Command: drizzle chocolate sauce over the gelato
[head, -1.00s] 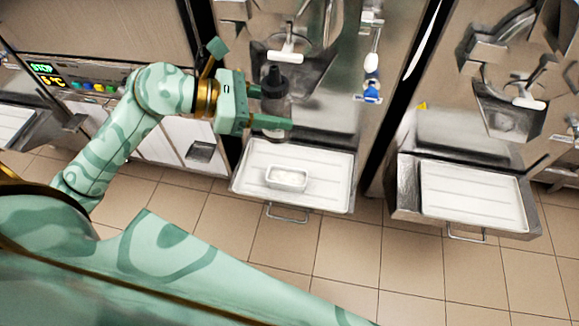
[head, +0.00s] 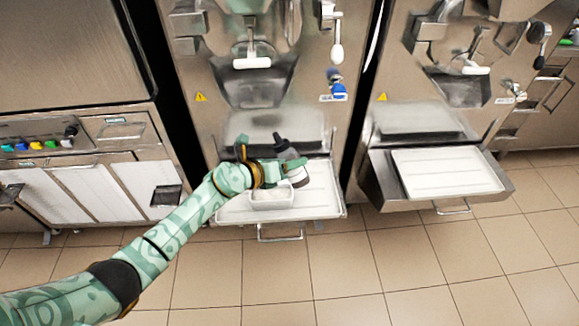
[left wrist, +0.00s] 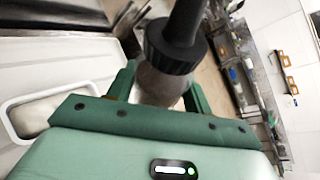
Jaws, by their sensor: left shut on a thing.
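A sauce bottle (head: 297,172) with a black cap and nozzle is held in my left gripper (head: 284,172), at the right side of the gelato tub. The nozzle points up and slightly left in the head view. The white tub (head: 271,203) stands on the white tray below the middle machine; my gripper partly covers it. In the left wrist view, the bottle (left wrist: 160,86) sits between the green fingers (left wrist: 158,92), and pale gelato (left wrist: 36,115) shows in the tub at left. No sauce is visible on the visible gelato. My right gripper is out of view.
The white tray (head: 325,200) has bare room right of the tub. The machine's spout and white handle (head: 252,63) are above and behind. A second machine with an empty tray (head: 445,172) stands at right. A cabinet with coloured buttons (head: 36,146) is at left.

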